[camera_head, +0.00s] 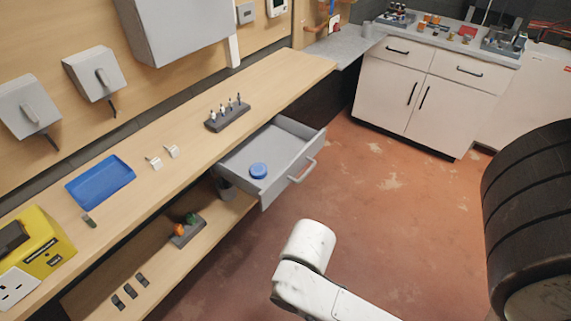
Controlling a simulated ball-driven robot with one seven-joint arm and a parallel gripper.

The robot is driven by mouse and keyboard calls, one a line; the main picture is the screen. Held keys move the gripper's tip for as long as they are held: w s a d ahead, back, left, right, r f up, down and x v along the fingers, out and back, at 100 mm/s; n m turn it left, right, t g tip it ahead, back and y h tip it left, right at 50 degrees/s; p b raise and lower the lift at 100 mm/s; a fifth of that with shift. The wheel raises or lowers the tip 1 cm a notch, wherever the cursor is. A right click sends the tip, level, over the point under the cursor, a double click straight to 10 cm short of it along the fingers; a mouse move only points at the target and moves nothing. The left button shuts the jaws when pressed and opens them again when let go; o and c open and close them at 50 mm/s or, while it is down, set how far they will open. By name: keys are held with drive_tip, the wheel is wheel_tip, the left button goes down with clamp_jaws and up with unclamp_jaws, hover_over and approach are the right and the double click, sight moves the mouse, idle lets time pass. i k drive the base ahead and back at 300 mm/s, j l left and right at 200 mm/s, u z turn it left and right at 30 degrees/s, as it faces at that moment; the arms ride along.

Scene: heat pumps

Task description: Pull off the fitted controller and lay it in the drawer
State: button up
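A white controller (277,7) with a small dark display is on the wooden wall panel at the top, partly cut off by the picture edge. The grey drawer (284,141) under the wooden worktop is pulled open. A round blue object (259,171) lies on its floor; the rest of the visible floor is bare. White links of my arm (308,246) show at the bottom middle, in front of the floor. My gripper is not in view, so I cannot see whether it holds anything.
The wooden worktop (285,72) carries a dark holder with several small tools (228,114), a blue tray (100,181) and a yellow device (37,246). Grey boxes (94,74) hang on the wall. A white cabinet (420,86) stands behind. The red floor (385,195) is clear.

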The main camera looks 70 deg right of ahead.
sight(280, 148)
drive_tip(key=z, duration=1.7)
drive_tip(key=i+j+z, duration=0.1)
drive_tip(key=i+z, duration=0.25)
drive_tip(key=i+j+z, duration=0.1)
drive_tip(key=z, duration=0.3)
